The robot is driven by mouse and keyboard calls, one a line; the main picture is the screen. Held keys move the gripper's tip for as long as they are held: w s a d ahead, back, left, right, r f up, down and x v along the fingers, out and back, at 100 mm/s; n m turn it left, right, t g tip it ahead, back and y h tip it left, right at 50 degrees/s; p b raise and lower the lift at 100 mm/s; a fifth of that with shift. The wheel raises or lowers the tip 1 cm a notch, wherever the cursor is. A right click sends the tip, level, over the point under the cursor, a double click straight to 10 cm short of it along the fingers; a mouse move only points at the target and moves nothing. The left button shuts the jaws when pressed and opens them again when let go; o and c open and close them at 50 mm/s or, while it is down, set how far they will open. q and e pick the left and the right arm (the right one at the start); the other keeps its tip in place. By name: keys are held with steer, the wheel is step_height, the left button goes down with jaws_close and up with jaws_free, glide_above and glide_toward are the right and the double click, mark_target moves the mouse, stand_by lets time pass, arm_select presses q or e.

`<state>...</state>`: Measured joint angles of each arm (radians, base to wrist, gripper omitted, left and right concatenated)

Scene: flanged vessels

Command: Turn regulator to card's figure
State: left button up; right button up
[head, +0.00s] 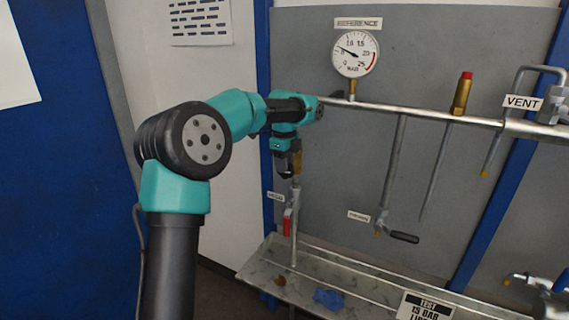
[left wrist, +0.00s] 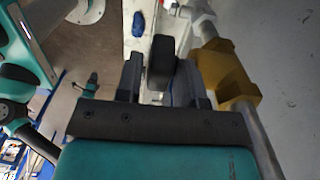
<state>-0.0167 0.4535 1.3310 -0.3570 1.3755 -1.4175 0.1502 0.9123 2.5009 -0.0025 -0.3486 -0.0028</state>
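The card (head: 425,307) at the bottom of the head view reads "TEST 15 BAR", with a cut-off last line. The round gauge (head: 355,53) under the REFERENCE label has its needle at the upper left, near the low figures. My left gripper (head: 285,169) points down in front of a brass body (head: 297,165) on a vertical pipe. In the left wrist view, a black knob (left wrist: 161,62), which seems to be the regulator's, stands between the fingers, beside the brass body (left wrist: 228,75). Whether both fingers touch it is unclear. My right gripper is not in view.
A red-handled valve (head: 287,222) hangs below my left gripper. A black-handled valve (head: 404,237) is to the right. A brass fitting with a red cap (head: 463,94) stands on the horizontal pipe (head: 420,110), left of the VENT label (head: 522,102). A blue rag (head: 328,298) lies on the tray.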

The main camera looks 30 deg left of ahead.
mark_target(294, 170)
arm_select(q)
steer(key=shift+c, duration=0.4)
steer(key=c, duration=0.6)
steer(key=shift+o, duration=0.2)
steer(key=shift+d+y, duration=0.15)
steer(key=shift+y, duration=0.25)
steer(key=y, duration=0.3)
steer(key=shift+d, duration=0.4)
steer(key=y, duration=0.3)
steer(key=shift+d+f+g+y, duration=0.2)
steer(key=shift+d+g+y, duration=0.1)
steer(key=shift+d+y, duration=0.1)
steer(key=y, duration=0.4)
steer(key=shift+w+d+f+y, duration=0.1)
steer(key=shift+d+f+y, duration=0.2)
steer(key=shift+d+f, duration=0.1)
steer(key=shift+d+f+g+y, duration=0.1)
steer(key=shift+f+g+y, duration=0.1)
steer(key=shift+y, duration=0.8)
steer(key=shift+d+f+g+y, duration=0.1)
steer(key=shift+f+y, duration=0.05)
steer(key=shift+y, duration=0.85)
